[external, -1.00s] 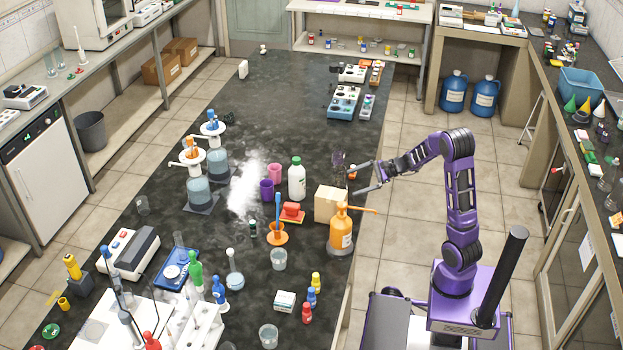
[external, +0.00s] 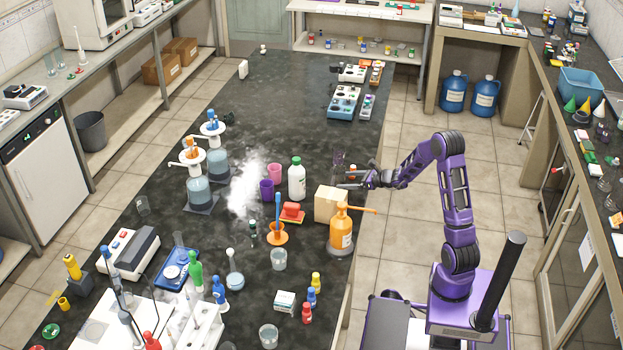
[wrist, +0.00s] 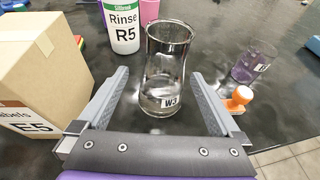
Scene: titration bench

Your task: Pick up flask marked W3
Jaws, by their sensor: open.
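The flask marked W3 (wrist: 164,72) is a clear glass vessel standing upright on the dark bench. In the wrist view its W3 label faces me near the base. My gripper (wrist: 166,85) is open, with one finger on each side of the flask. I see no clear contact between the fingers and the glass. In the external view my gripper (external: 347,180) is at the bench's right edge behind the cardboard box, and the flask is hard to make out there.
A cardboard box marked E5 (wrist: 45,65) stands close to the left finger. The white Rinse R5 bottle (wrist: 122,24) is behind at left. An orange stopper-like item (wrist: 238,98) and a purplish glass (wrist: 252,62) are at right. An orange pump bottle (external: 341,228) stands in front of the box.

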